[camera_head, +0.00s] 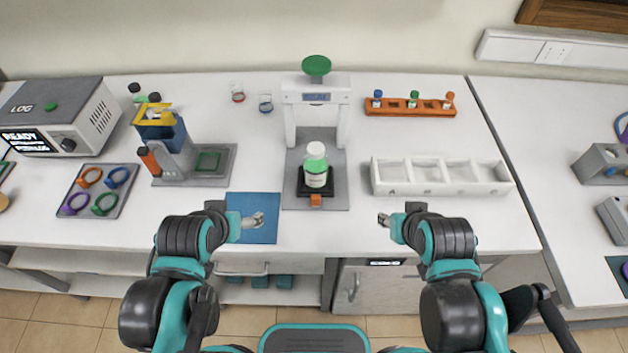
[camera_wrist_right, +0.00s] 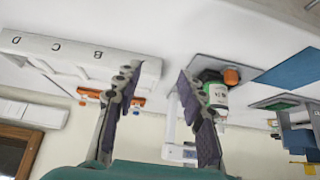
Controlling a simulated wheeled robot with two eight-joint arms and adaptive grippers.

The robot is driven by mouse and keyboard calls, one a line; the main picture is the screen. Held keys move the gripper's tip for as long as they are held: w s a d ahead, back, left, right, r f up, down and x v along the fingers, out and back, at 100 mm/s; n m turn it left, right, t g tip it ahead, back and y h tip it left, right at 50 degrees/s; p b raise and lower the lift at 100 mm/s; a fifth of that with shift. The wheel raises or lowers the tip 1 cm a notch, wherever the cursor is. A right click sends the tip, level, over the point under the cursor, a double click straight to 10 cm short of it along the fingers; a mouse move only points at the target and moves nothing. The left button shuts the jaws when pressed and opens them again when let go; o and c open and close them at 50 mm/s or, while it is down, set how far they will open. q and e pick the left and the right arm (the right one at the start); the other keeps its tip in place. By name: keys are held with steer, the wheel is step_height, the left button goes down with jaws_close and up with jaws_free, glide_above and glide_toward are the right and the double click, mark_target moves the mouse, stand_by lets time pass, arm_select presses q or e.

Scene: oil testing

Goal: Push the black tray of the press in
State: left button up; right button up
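The press (camera_head: 317,100) is a white frame with a green knob on top, standing on a grey base plate at the back middle of the table. Its black tray (camera_head: 327,190) is on the front part of the plate, forward of the frame, with an orange handle (camera_head: 316,200) in front.
A white compartment box (camera_head: 375,180) stands right of the press, with an orange rack (camera_head: 410,107) behind it. A blue mat (camera_head: 262,232) lies to the left. A grey device with a dark green pad (camera_head: 208,162) and a ring tray (camera_head: 122,205) stand further left. The table front before the handle is clear.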

steer(key=shift+o, duration=0.6)
steer(key=g+p, duration=0.3)
steer(key=g, duration=0.4)
glide_above(316, 197)
steer(key=shift+w+f, duration=0.1)
steer(key=shift+f, duration=0.6)
step_height(316, 197, down, 8)
steer(key=shift+r+b, duration=0.1)
steer(key=shift+b, duration=1.15)
jaws_close()
